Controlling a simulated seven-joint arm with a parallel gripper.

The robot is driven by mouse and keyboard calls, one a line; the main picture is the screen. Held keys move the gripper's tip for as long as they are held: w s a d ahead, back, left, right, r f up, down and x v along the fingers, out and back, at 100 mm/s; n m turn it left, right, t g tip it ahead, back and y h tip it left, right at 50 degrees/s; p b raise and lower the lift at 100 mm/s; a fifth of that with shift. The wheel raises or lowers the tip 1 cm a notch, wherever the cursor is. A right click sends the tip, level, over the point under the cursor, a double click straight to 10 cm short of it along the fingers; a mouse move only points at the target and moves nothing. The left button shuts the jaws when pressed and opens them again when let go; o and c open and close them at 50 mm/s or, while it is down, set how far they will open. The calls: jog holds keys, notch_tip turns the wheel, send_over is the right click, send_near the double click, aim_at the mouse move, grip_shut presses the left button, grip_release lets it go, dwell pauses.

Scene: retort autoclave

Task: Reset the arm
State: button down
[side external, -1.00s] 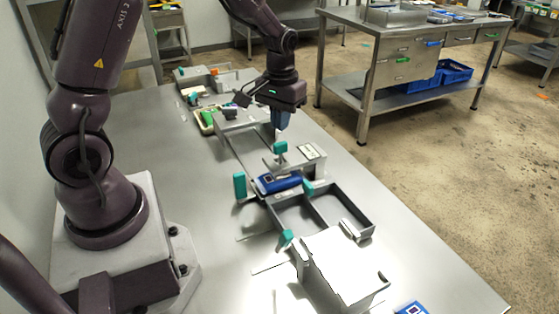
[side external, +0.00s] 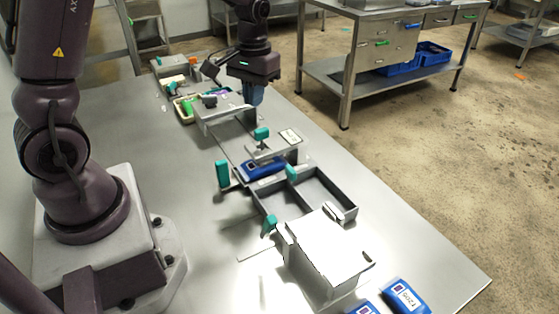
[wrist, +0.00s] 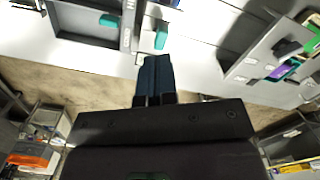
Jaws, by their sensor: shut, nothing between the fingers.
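My gripper (side external: 254,98) hangs from my arm above the far part of the steel table, pointing down, past the teal-handled fixture (side external: 262,140). Its fingers are together with nothing between them. A blue pouch (side external: 262,167) lies in the fixture, between teal clamps, nearer the camera than my gripper.
A grey divided tray (side external: 322,184) and a white box-shaped stand (side external: 325,250) occupy the near table. Blue pouches (side external: 404,296) lie at the near edge. A tray with coloured items (side external: 186,110) sits farther back. A steel workbench (side external: 385,70) stands beyond bare floor.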

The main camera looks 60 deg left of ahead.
jog(key=s+d+r+m+t, duration=0.5)
jog(key=s+d+r, duration=0.6)
jog(key=s+r, duration=0.3)
jog(key=shift+s+t, duration=0.35)
jog(key=shift+t, duration=0.25)
dwell(0.6)
